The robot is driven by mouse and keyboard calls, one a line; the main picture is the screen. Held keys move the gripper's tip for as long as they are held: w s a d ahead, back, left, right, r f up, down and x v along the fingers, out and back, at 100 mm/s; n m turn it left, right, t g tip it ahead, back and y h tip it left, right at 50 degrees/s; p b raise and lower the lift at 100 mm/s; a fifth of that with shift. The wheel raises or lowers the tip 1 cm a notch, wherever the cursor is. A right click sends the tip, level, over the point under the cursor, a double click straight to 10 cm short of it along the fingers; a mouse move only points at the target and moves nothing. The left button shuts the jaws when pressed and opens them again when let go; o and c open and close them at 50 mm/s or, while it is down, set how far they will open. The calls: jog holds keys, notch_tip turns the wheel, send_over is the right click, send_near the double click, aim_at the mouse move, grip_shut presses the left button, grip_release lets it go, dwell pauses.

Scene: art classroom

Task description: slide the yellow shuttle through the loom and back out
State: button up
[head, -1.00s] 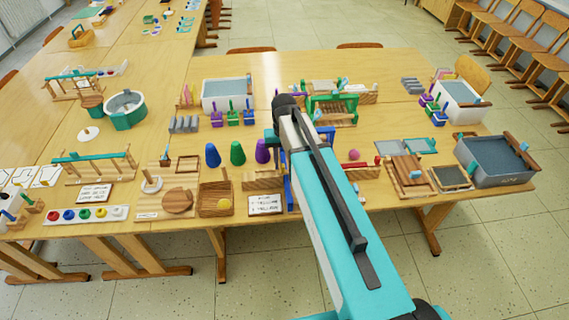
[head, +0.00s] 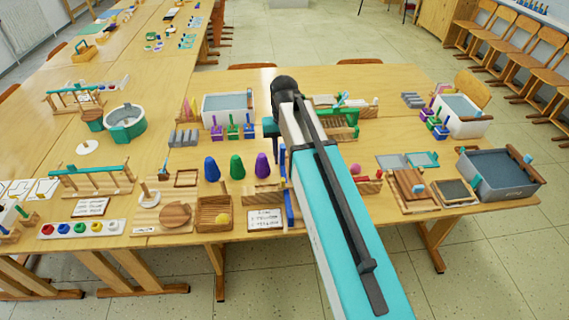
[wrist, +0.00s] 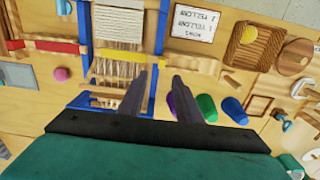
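The loom shows in the wrist view with a blue frame (wrist: 84,30), pale warp threads (wrist: 118,70) and a white woven band. A narrow yellow bar (wrist: 112,54), likely the yellow shuttle, lies across the warp just below the woven band; its ends are hard to make out. My gripper (wrist: 159,76) is open and empty, its two dark fingers apart over the loom's right side. In the head view my arm hides most of the loom; a blue post (head: 288,203) shows beside it. The gripper's fingers are hidden there.
A red bar (wrist: 55,47) lies left of the loom, near a pink ball (wrist: 62,74). A lettered card (wrist: 195,22) lies to its right, with a wooden box (head: 214,208) beyond. Purple, green and blue cones (head: 236,167) stand close by.

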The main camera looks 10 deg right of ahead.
jog(key=shift+r+b, duration=0.3)
jog(key=shift+r, duration=1.35)
